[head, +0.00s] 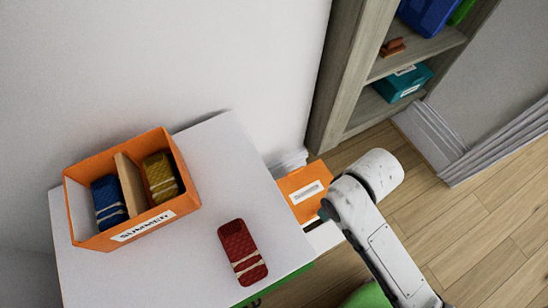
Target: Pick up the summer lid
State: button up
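An orange flat panel with a white label (294,183), which looks like the lid, lies beyond the right edge of the white table, partly hidden behind my arm. Its label is too small to read. The open orange box (88,230) marked SUMMER stands on the table at the left with no cover on it. A divider splits it, with a blue bundle (108,199) on the left and a yellow bundle (160,177) on the right. My white arm reaches up from the lower right beside the panel; I cannot make out my gripper.
A red banded bundle (241,250) lies on the white table (200,255). A grey wooden shelf (345,75) with a teal box (402,84) stands behind. Green things show below the table. Wooden floor (470,230) is open at the right.

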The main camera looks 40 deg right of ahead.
aim_at(303, 188)
jog(key=k+z, duration=0.15)
jog(key=k, duration=0.4)
jog(key=k+l+z, duration=0.2)
jog(key=k, duration=0.3)
jog(key=k+j, duration=0.05)
jog(key=j, duration=0.05)
